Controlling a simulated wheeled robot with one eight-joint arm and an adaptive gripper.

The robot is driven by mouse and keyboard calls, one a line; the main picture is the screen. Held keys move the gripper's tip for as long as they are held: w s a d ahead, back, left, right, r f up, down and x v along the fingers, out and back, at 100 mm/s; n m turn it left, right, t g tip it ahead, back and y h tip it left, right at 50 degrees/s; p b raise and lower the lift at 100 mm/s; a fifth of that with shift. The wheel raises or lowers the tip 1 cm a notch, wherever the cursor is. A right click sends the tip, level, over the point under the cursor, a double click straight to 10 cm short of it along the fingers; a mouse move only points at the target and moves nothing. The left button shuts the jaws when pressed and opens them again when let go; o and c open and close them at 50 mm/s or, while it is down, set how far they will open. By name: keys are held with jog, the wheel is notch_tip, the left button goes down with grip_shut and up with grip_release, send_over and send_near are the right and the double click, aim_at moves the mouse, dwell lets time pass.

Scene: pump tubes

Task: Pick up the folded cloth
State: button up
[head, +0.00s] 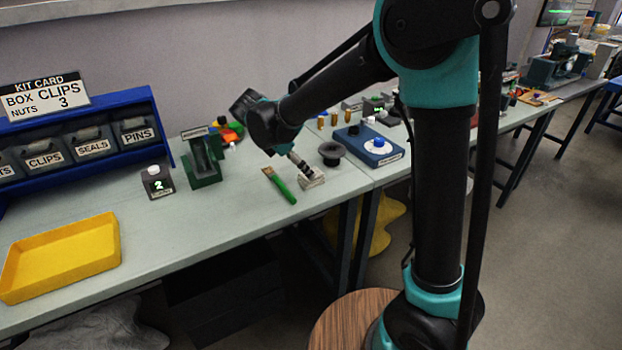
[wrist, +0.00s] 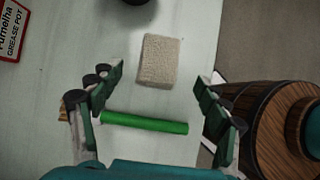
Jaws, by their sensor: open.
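The folded cloth (wrist: 161,58) is a beige, rough-textured, roughly rectangular pad lying flat on the pale bench. In the wrist view it is just ahead of my gripper (wrist: 160,75), its near edge about level with the fingertips. The two fingers are wide apart, one on each side of the cloth's line, with nothing between them. In the head view my gripper (head: 303,165) points down above the cloth (head: 314,182), which is partly hidden behind it near the bench's front edge. The gap between fingertips and cloth is hard to judge.
A green-handled brush (wrist: 145,122) lies on the bench, crossing below the open fingers. A dark round pot (head: 332,152) stands behind the cloth. A blue box (head: 368,146) is to the right. A yellow tray (head: 62,258) is far left. The bench's front edge is close.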

jog(key=shift+w+x, duration=0.2)
jog(key=shift+x, duration=2.75)
jog(key=shift+d+r, duration=0.15)
jog(key=c, duration=1.2)
jog(key=shift+c, duration=0.2)
jog(key=shift+r, duration=0.1)
notch_tip(320, 180, up, 20)
